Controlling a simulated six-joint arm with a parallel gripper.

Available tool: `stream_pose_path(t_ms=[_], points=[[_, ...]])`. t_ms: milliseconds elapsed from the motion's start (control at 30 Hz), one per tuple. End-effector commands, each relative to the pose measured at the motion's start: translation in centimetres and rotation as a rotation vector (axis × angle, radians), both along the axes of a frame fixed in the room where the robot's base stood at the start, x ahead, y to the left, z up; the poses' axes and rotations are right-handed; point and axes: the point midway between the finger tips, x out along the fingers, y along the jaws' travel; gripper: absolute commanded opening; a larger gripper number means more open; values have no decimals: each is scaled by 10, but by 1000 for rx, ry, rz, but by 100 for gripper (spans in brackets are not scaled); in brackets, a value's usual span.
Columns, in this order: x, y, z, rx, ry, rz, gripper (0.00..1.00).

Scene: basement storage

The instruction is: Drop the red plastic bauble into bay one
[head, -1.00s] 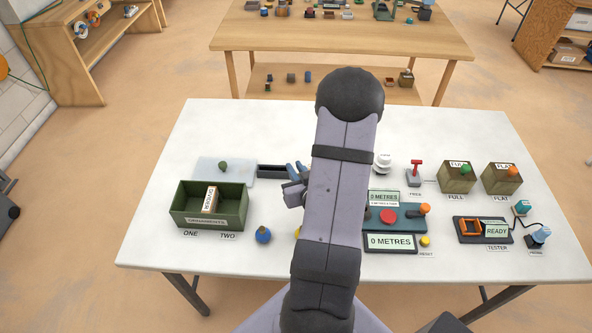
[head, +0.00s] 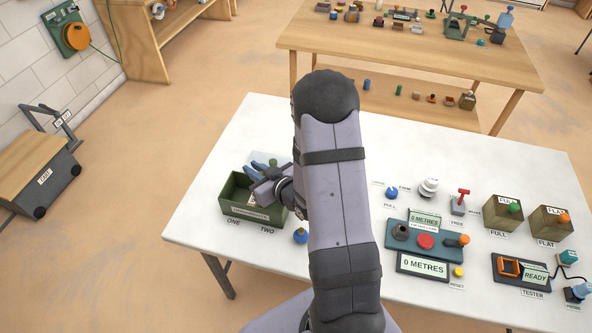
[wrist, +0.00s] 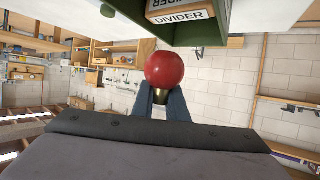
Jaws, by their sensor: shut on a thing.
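The red bauble (wrist: 165,70) is held by its brass-coloured cap between the blue fingertips of my gripper (wrist: 163,104) in the wrist view. In the head view my gripper (head: 258,172) is over the back part of the green ornaments box (head: 229,207), and the bauble cannot be made out there. The box's front is marked ONE at left and TWO at right on the table. The divider (wrist: 182,17) shows inside the box in the wrist view, beside the bauble and apart from it; in the head view my gripper mostly hides it.
A blue bauble (head: 300,236) stands on the white table (head: 200,222) just right of the box. My arm covers the table's middle. Consoles, a red-handled lever (head: 460,201) and two olive boxes (head: 506,215) fill the right side.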

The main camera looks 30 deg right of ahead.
Motion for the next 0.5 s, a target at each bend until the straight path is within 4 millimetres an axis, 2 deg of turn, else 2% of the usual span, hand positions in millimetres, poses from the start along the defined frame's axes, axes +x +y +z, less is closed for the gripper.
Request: stream_pose_path(t_ms=[33,167,400,500], points=[[11,16,6,-2,-3,49,0],[36,43,12,-2,-3,142,0],[68,43,15,-2,0,197,0],[67,45,5,1,6,205,0]])
